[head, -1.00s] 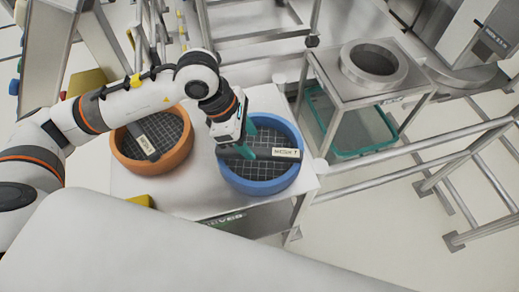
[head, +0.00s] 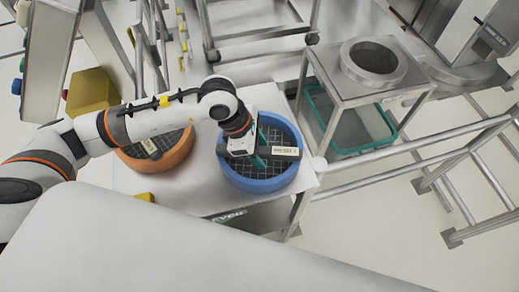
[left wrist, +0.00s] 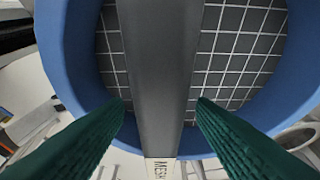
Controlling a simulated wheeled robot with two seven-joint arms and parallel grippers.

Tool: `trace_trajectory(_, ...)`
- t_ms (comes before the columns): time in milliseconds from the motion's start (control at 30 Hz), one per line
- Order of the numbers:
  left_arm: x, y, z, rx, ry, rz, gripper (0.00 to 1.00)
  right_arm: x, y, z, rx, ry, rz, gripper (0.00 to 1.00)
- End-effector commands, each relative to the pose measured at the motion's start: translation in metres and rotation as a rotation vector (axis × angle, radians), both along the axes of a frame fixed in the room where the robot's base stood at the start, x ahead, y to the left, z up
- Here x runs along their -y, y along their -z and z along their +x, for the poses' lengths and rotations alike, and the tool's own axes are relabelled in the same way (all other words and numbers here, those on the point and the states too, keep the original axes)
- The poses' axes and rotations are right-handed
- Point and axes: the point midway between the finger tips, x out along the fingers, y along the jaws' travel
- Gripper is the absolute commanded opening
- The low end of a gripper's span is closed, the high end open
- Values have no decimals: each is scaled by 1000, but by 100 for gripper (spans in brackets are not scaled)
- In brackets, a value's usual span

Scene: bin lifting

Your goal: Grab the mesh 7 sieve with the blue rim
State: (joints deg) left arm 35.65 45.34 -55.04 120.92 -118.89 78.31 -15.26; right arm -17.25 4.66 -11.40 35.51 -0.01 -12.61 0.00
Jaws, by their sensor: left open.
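The blue-rimmed sieve (head: 262,186) sits on the white table, with a dark mesh and a flat grey bar across it. The bar carries a label (head: 286,151) reading mesh 7. My left gripper (head: 259,150) is over the sieve, open, with its green fingers on either side of the bar. In the left wrist view the fingers (left wrist: 160,103) flank the grey bar (left wrist: 160,60) with a gap on each side, and the blue rim (left wrist: 62,60) curves around. My right gripper is not in view.
An orange-rimmed sieve (head: 165,162) with its own bar sits to the left on the same white table (head: 200,195). A metal stand with a round opening (head: 373,62) is at the right, above a teal-edged bin (head: 350,130). Metal rails run along the right.

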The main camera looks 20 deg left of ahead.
Motion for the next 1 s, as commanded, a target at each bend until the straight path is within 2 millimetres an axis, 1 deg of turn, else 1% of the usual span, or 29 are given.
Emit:
trace_trajectory(500,0,4,0,1,0,-1,51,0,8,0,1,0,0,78)
trace_trajectory(867,0,4,0,0,0,0,51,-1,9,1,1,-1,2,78)
trace_trajectory(1000,0,4,0,0,0,0,28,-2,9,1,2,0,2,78)
